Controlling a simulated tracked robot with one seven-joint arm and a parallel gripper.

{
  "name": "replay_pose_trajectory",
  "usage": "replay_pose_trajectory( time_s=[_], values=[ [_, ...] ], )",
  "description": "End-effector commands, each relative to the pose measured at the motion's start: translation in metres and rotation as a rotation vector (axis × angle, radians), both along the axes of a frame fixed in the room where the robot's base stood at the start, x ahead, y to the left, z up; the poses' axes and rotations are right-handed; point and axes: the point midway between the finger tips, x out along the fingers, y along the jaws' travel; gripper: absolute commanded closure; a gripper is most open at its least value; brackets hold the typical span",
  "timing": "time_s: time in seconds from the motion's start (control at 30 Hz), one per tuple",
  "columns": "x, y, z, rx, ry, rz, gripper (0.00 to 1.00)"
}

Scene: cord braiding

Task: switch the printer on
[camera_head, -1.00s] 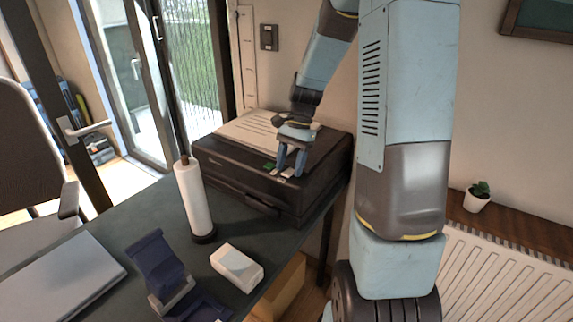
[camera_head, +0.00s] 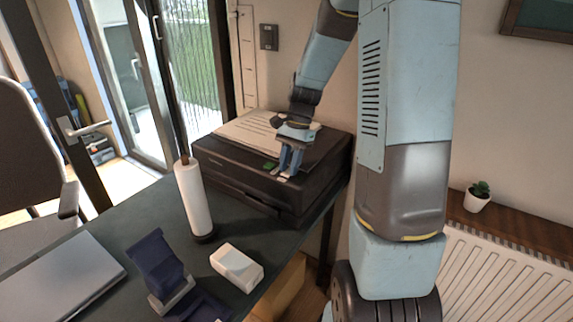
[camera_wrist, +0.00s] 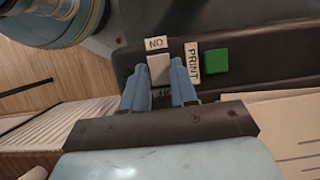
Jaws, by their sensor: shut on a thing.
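The black printer (camera_head: 250,190) stands on the dark desk with papers on top. In the wrist view a grey rocker or slider switch (camera_wrist: 159,69) sits on its panel, between an "ON" label (camera_wrist: 155,43) and another label (camera_wrist: 163,93) partly hidden by my fingers. A green button (camera_wrist: 215,62) with a "PRINT" label (camera_wrist: 192,60) is to the right. My gripper (camera_wrist: 159,72) has its blue fingers on both sides of the switch, shut on it. In the head view my gripper (camera_head: 289,174) reaches down to the printer's front right top. The switch's position is unclear.
On the desk (camera_head: 150,215) are a paper roll on a stand (camera_head: 194,200), a white box (camera_head: 237,267), a dark blue folded object (camera_head: 160,265) and a closed laptop (camera_head: 62,280). A radiator (camera_head: 510,275) and potted plant (camera_head: 477,197) are at right.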

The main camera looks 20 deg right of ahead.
Motion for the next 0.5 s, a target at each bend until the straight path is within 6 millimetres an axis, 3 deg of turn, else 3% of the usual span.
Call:
replay_pose_trajectory(
  time_s=[0.5],
  values=[
    [-0.0062, 0.0056, 0.0004, -0.192, -0.136, 0.001, 1.0]
  ],
)
